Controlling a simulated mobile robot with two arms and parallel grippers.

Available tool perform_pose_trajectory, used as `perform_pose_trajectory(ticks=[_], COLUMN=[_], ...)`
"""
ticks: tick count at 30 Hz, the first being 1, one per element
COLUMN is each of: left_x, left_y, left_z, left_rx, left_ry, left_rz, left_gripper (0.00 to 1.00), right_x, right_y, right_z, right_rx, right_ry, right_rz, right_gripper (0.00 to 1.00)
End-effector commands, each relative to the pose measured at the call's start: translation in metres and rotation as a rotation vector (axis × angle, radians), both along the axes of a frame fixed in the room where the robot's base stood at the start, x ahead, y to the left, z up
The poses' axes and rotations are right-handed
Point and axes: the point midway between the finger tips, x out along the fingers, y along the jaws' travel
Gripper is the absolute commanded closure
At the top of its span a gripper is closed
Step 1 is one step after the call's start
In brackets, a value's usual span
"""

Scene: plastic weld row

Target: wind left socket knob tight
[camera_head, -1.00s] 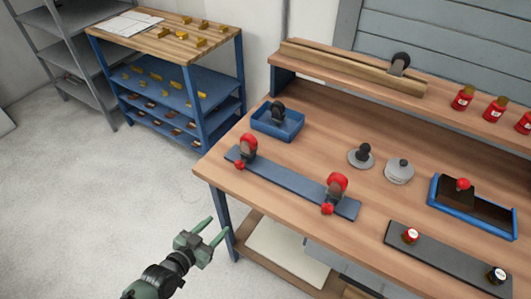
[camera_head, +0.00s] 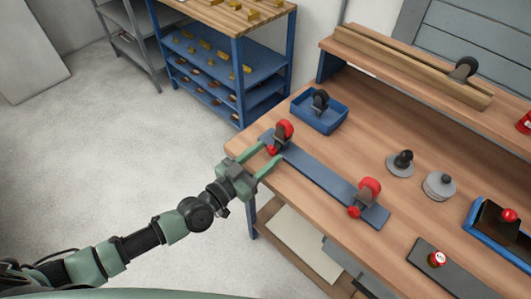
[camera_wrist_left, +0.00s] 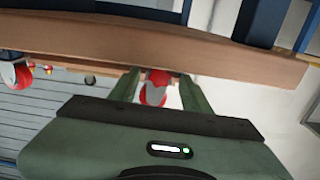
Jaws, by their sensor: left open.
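A dark blue-grey bar (camera_head: 320,172) lies along the table's front edge. At its left end stands a red-wheeled caster (camera_head: 284,131) in the left socket, with a small red knob (camera_head: 271,149) on its front side. A second red caster (camera_head: 369,188) with a red knob (camera_head: 353,211) stands at the right end. My left gripper (camera_head: 268,157) is open, its fingers pointing at the left knob. In the left wrist view the left knob (camera_wrist_left: 158,77) shows between the fingers; whether they touch it I cannot tell. My right gripper is not in view.
The wooden table's front edge (camera_wrist_left: 230,60) is close to my left gripper. A blue tray (camera_head: 320,111) with a black caster is behind the left socket. Grey round pieces (camera_head: 400,164) stand farther right. A blue shelf unit (camera_head: 210,62) is at the back left.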

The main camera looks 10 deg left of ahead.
Motion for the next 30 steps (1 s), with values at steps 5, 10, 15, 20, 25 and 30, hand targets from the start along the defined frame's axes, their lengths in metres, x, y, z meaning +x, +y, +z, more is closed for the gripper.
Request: perform_pose_trajectory(ticks=[5,10,15,20,25,30], left_x=[0.003,0.003,0.003,0.003,0.002,0.002], left_y=[-0.003,-0.003,-0.002,-0.002,-0.003,-0.003], left_z=[0.0,0.0,0.0,0.001,0.003,0.002], left_rx=[0.0,0.0,0.0,0.01,0.101,0.243], left_ry=[0.0,0.0,0.0,-0.007,-0.071,-0.174], left_rz=[-0.001,-0.001,-0.001,0.0,0.001,0.001], left_gripper=[0.52,0.61,1.0,1.0,1.0,1.0], right_x=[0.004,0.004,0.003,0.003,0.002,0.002], right_y=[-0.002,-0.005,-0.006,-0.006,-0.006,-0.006], right_z=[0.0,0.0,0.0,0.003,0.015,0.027], right_rx=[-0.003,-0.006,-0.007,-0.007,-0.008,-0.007], right_ry=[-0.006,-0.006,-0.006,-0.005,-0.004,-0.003], right_rz=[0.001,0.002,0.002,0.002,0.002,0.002], right_gripper=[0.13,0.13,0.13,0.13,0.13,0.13])
